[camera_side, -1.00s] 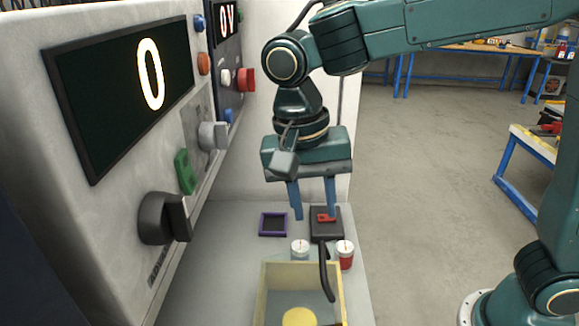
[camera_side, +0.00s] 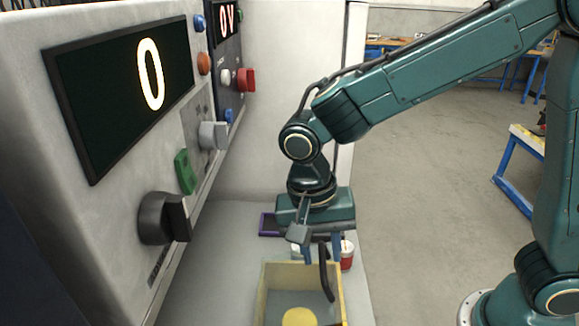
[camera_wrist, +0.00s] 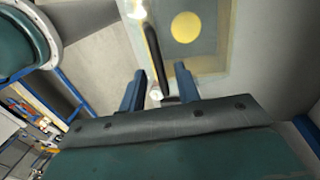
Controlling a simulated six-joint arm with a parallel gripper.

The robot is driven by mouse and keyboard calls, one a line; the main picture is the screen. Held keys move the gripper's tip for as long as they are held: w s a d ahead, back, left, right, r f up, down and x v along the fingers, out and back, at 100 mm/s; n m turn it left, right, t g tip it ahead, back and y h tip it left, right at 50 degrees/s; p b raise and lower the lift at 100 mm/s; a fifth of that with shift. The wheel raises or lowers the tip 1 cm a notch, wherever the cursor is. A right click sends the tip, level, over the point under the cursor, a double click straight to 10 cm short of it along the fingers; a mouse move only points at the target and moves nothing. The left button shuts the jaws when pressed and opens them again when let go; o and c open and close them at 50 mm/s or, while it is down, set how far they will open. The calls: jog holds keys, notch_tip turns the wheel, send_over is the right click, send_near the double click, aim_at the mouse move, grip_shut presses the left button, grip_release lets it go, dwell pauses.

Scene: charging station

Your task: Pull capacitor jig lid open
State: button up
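The capacitor jig looks like a pale yellow box (camera_side: 264,292) with a grey top that seems to be its lid (camera_side: 285,290) and a yellow disc (camera_side: 299,317). A curved black handle (camera_side: 325,272) rises at its right side. The handle (camera_wrist: 153,48) and disc (camera_wrist: 186,27) also show in the wrist view. My gripper (camera_side: 322,254) points down at the jig's far end, close to the handle. In the wrist view my gripper (camera_wrist: 160,82) has its fingers apart, with the handle's end between them in the picture. I cannot tell whether either finger touches it.
A red-and-white capacitor (camera_side: 347,256) stands just behind the box, and a pale one is partly hidden by my gripper. A purple-edged tray (camera_side: 266,226) lies farther back. The control panel (camera_side: 110,190) with knobs and displays stands close on the left. Open floor lies to the right.

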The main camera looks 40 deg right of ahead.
grip_shut()
jog(key=shift+w+a+r, duration=0.1)
jog(key=shift+r, duration=0.05)
jog(key=shift+w+a+r+g+h, duration=0.5)
jog(key=shift+a+g+h, duration=0.05)
jog(key=shift+g+h, duration=0.05)
jog(key=shift+w+a+r, duration=0.35)
jog(key=shift+w+a, duration=0.3)
jog(key=shift+w+a+r, duration=0.4)
jog(key=shift+w+a, duration=0.25)
jog(key=shift+w+a+r, duration=0.35)
jog(key=shift+w+a, duration=0.3)
